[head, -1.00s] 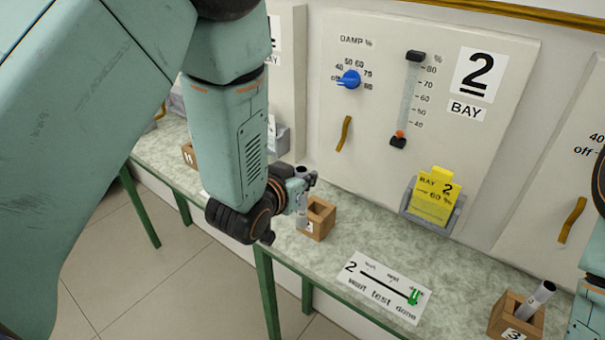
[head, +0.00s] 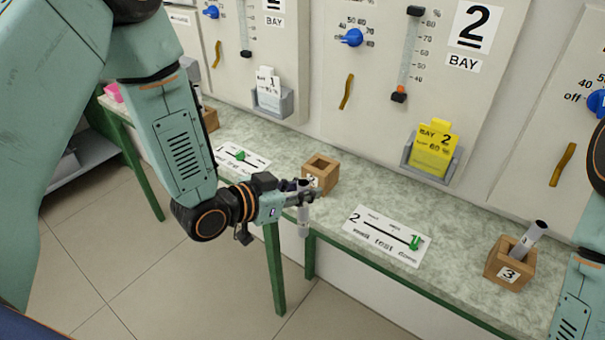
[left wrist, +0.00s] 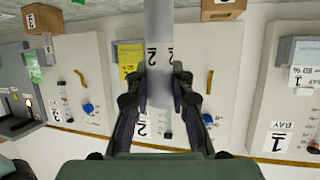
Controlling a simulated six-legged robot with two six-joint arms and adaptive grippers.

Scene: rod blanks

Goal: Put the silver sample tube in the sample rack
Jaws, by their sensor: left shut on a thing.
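My left gripper (head: 298,196) is shut on a silver tube (head: 303,220), which hangs upright at the front edge of the bench. In the left wrist view the tube (left wrist: 158,45) sits between the two fingers and bears a band marked 2. The empty wooden block (head: 322,168) is just behind the gripper. Another silver tube (head: 533,235) leans in the wooden block marked 3 (head: 510,265). I cannot make out a sample rack. My right gripper is out of view; only part of that arm shows at the lower right.
The speckled bench (head: 350,190) runs along the panels. A white label card (head: 388,235) with a green marker lies on it. A yellow card (head: 433,148) stands in the bay 2 holder. A pink thing (head: 113,92) is at the far left. Open floor (head: 150,260) lies in front.

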